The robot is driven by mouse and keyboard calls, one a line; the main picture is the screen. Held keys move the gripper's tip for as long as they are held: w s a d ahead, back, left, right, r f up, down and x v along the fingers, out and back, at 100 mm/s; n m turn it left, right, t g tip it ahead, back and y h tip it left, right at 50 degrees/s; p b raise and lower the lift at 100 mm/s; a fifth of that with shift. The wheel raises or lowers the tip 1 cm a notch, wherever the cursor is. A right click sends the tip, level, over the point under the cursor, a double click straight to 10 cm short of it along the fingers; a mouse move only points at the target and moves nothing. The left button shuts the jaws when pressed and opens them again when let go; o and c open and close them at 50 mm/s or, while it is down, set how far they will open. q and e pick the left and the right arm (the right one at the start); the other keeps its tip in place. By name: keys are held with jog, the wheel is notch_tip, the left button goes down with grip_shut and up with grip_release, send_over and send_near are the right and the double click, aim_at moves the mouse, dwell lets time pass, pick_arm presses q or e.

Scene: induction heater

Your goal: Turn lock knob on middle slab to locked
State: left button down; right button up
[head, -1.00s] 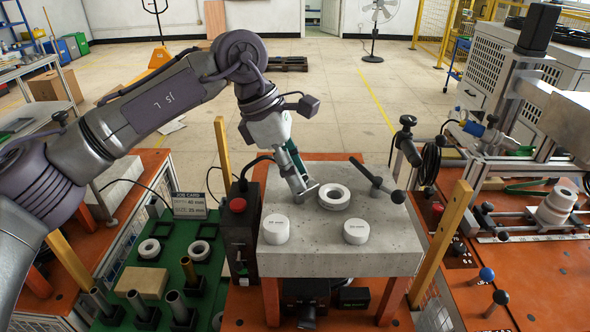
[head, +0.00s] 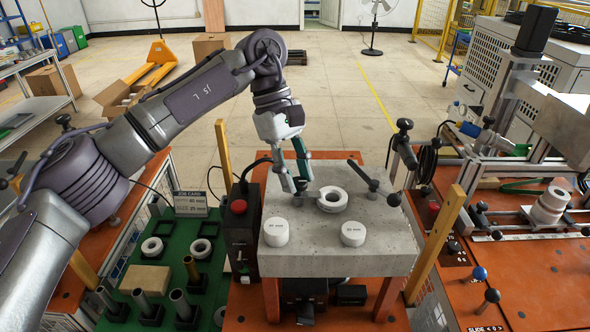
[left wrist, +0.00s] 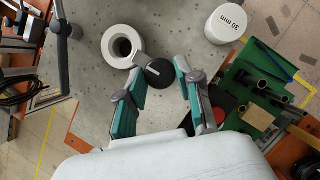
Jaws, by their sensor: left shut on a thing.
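The middle slab (head: 340,262) is a grey concrete block on orange legs. In the left wrist view the pointer line runs roughly sideways. My left gripper (head: 299,186) reaches down to the slab from above, left of the ring (head: 332,199). It is shut on the knob, with one teal-padded finger at each side in the left wrist view (left wrist: 160,72). In the head view the fingers largely hide the knob. My right gripper is not in view.
Two white cylinders (head: 276,231) (head: 353,233) stand at the slab's front. A black-handled lever (head: 376,185) stands at its back right. A control box with a red button (head: 239,205) is left of the slab. Yellow posts (head: 440,246) flank it.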

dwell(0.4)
pick_arm(q)
jog(key=c, duration=0.8)
grip_release()
jog(key=shift+o, duration=0.2)
jog(key=v, duration=1.2)
jog(key=shift+d, duration=0.2)
